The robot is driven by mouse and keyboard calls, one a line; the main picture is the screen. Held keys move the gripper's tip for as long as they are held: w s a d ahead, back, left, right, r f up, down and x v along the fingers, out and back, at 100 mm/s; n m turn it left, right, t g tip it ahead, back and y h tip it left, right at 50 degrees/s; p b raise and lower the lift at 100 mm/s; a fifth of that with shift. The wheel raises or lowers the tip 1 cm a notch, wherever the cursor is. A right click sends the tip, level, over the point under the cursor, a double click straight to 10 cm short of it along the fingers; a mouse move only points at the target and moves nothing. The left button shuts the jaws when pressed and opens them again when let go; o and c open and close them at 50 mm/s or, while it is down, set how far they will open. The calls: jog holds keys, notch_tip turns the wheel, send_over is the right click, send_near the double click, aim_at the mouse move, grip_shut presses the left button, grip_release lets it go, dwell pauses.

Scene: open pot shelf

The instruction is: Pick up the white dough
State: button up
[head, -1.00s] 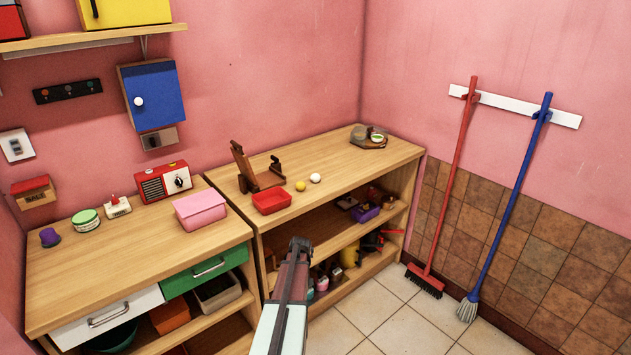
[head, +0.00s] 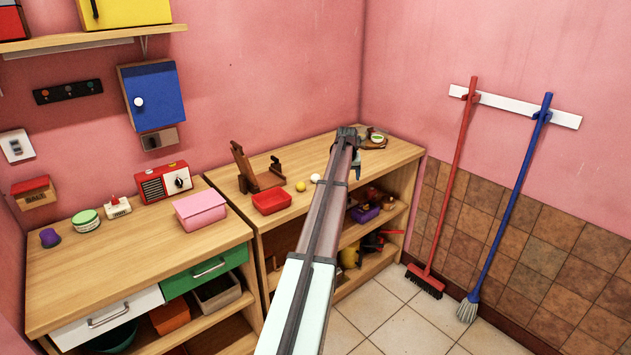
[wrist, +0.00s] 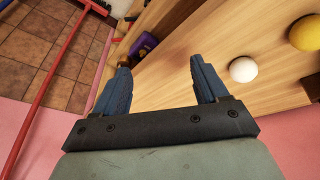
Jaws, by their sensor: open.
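The white dough (head: 316,178) is a small white ball on the wooden counter top, right of a yellow ball. It also shows in the wrist view (wrist: 243,69), to the right of my gripper's right finger and apart from it. My gripper (wrist: 158,80) is open and empty. Its blue fingers straddle the counter's front edge in that view. In the head view my arm reaches over the counter, and my gripper (head: 352,165) is to the right of the white dough, with its fingers partly hidden.
A yellow ball (head: 300,186) and a red tray (head: 272,202) sit left of the dough. A brown wooden stand (head: 258,178) is behind the tray. A plate with items (head: 376,140) is at the far right of the counter. Shelves below hold a purple box (head: 364,213).

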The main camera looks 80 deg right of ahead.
send_near(315, 179)
jog(key=f, duration=0.1)
jog(key=s+d+f, duration=0.1)
jog(key=shift+d+f+t+y, duration=0.25)
jog(key=shift+f+t+y, duration=0.1)
jog(key=shift+t+y, duration=0.05)
jog(key=shift+x, duration=2.6)
jog(key=shift+w+d, duration=0.1)
jog(key=shift+d, duration=0.05)
jog(key=shift+c, duration=0.2)
jog(key=c, duration=1.1)
jog(key=shift+r, duration=0.1)
